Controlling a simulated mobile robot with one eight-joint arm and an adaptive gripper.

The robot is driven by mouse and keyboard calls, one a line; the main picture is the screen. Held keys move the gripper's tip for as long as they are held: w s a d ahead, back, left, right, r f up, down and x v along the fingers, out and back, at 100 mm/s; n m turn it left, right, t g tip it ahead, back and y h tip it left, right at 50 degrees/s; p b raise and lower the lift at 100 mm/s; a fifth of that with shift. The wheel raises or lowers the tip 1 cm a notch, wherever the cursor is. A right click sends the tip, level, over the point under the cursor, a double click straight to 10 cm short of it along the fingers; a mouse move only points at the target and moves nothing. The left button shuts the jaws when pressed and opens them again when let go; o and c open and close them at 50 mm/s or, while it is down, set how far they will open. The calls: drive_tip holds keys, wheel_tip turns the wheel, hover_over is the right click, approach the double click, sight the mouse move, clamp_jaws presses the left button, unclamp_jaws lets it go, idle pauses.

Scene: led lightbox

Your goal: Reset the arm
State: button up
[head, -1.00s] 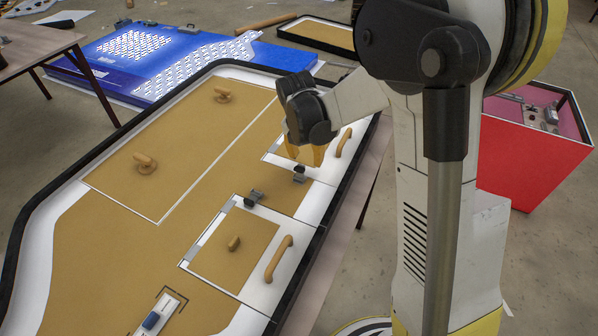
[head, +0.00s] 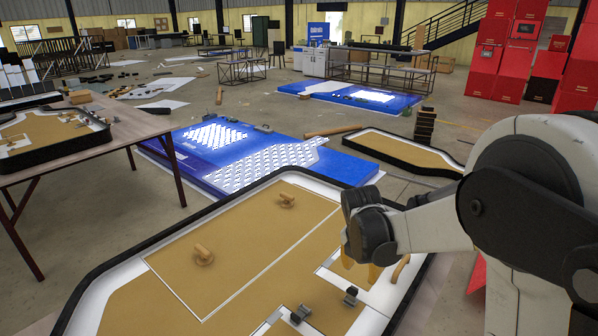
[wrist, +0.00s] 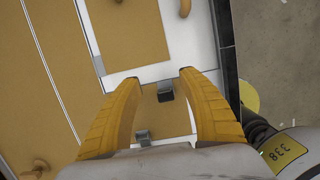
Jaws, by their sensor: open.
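My gripper (head: 360,272) is at the end of my arm, over the right part of a large black-rimmed lightbox panel (head: 130,290) with tan and white faces. In the wrist view, its two yellow fingers (wrist: 160,100) are spread apart with nothing between them. Beyond the fingertips lie a small dark latch (wrist: 165,92) and a white-framed tan door (wrist: 128,35). A second latch (wrist: 143,136) shows lower down between the fingers. In the head view the gripper hides part of the panel's right side.
Two wooden knobs (head: 286,201) (head: 203,255) stand up from the panel. A blue panel with a white pattern (head: 205,150) lies on the floor behind it. A table (head: 75,140) stands at the left. A tan black-rimmed panel (head: 405,148) lies behind my arm.

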drive_tip(key=s+r+m+t, duration=0.1)
drive_tip(key=s+r+m, duration=0.3)
drive_tip(key=s+m, duration=0.3)
drive_tip(key=s+a+r+m+t+y, duration=0.1)
drive_tip(key=s+r+m+t, duration=0.1)
drive_tip(key=s+r+m, duration=0.2)
drive_tip(key=s+a+r+m+t, duration=0.1)
drive_tip(key=s+r+m, duration=0.4)
drive_tip(key=s+m, duration=0.5)
drive_tip(key=m+t, duration=0.1)
drive_tip(key=m, duration=0.4)
drive_tip(key=shift+s+a+m+y, duration=0.2)
drive_tip(key=shift+a+m+y, duration=0.1)
drive_tip(key=shift+y, duration=0.1)
drive_tip(key=shift+d, duration=0.1)
